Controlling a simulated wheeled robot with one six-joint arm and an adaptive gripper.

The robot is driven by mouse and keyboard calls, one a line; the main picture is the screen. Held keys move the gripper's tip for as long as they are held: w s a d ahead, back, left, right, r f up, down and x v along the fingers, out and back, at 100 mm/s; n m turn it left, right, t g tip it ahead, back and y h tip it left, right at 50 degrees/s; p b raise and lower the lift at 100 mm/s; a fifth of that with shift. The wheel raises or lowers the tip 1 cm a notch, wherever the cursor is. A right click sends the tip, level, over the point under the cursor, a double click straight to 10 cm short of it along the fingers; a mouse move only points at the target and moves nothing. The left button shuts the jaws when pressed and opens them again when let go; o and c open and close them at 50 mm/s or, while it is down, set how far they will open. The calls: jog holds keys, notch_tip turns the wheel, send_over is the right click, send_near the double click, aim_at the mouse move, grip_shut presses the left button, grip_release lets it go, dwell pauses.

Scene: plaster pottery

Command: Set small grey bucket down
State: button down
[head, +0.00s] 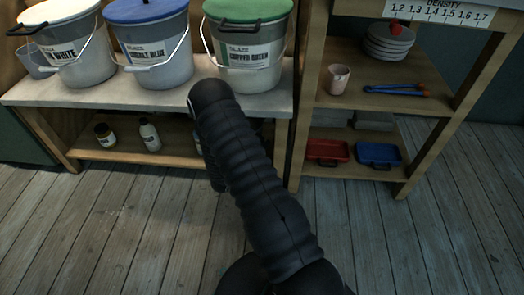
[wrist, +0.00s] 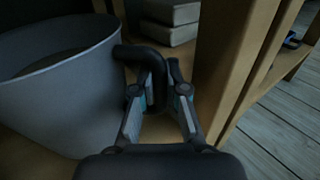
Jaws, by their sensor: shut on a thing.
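The small grey bucket (wrist: 60,95) fills the left of the wrist view, upright, with its open rim toward the top and a dark inside. Its black handle (wrist: 138,53) sticks out to the right and bends down between my fingers. My gripper (wrist: 158,98) is shut on this handle, beside the bucket wall. A wooden shelf surface lies below the bucket; I cannot tell whether the base touches it. In the head view my dark arm reaches toward the lower shelf (head: 175,157) and hides the gripper and the bucket.
A wooden post (wrist: 228,75) stands close right of my gripper. Grey blocks (wrist: 170,22) lie behind it. Lidded white (head: 75,55), blue (head: 158,60) and green (head: 240,65) buckets stand on the top above. Bottles (head: 148,135) stand left on the lower shelf.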

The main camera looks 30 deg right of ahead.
jog(key=shift+f, duration=1.65)
jog(key=shift+f+b, duration=0.15)
jog(key=shift+b, duration=0.2)
jog(key=c, duration=1.2)
grip_release()
